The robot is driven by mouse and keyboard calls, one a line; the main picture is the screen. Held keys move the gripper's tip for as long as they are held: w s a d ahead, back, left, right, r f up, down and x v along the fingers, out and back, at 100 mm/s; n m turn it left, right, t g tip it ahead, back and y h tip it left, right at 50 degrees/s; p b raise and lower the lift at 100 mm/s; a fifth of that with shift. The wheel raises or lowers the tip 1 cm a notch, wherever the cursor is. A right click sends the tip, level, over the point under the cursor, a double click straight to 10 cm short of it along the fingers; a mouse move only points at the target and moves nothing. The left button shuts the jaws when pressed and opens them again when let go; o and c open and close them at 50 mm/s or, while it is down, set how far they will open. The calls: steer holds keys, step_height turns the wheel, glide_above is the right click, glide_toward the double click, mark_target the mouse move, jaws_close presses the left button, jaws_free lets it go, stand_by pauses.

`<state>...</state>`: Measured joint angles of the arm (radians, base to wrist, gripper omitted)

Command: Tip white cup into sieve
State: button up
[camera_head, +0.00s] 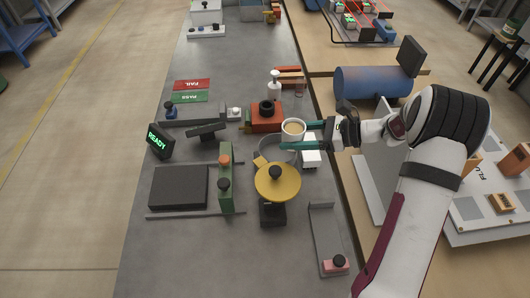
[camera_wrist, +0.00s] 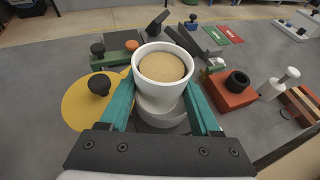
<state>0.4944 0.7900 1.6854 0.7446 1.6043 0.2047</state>
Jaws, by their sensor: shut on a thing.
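The white cup (camera_head: 293,130) is upright and filled nearly to the rim with a tan material; it also shows large in the wrist view (camera_wrist: 163,80). My gripper (camera_head: 303,137) has its teal fingers on either side of the cup and is shut on it. A round grey ring (camera_head: 268,145), which looks like the sieve, lies just beside and below the cup in the head view. In the wrist view a pale round rim (camera_wrist: 163,118) shows under the cup, partly hidden by it and the fingers. The inside of the ring is mostly hidden.
A yellow disc (camera_head: 278,187) with a black knob stands in front of the ring. An orange block (camera_head: 266,119) with a black round top is just behind. A pump bottle (camera_head: 274,86) stands farther back, and a green fixture (camera_head: 225,185) is at left.

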steer(key=shift+w+d+f, duration=0.1)
steer(key=shift+d+f, duration=0.15)
steer(key=shift+d, duration=0.15)
steer(key=h, duration=0.1)
steer(key=g+h, duration=0.1)
steer(key=h, duration=0.1)
steer(key=g+h, duration=0.1)
steer(key=h, duration=0.1)
steer(key=shift+d+f+m, duration=0.25)
steer(key=shift+f+m, duration=0.05)
steer(key=shift+f, duration=0.1)
steer(key=g+h, duration=0.1)
steer(key=h, duration=0.1)
steer(key=g+h, duration=0.2)
steer(key=h, duration=0.1)
steer(key=shift+a+h, duration=0.25)
steer(key=shift+h, duration=0.05)
steer(key=g+h, duration=0.1)
steer(key=a+r+g+h, duration=0.1)
steer(key=h, duration=0.1)
steer(key=g+h, duration=0.1)
steer(key=h, duration=0.1)
steer(key=shift+w+a+r+m, duration=0.15)
steer(key=shift+w+m, duration=0.25)
steer(key=shift+w+a+r+g+h, duration=0.1)
steer(key=shift+a+r+g+h, duration=0.15)
steer(key=shift+g+h, duration=0.25)
steer(key=shift+w+a+r+g+h, duration=0.15)
steer(key=shift+r+g+h, duration=0.15)
steer(key=shift+h, duration=0.4)
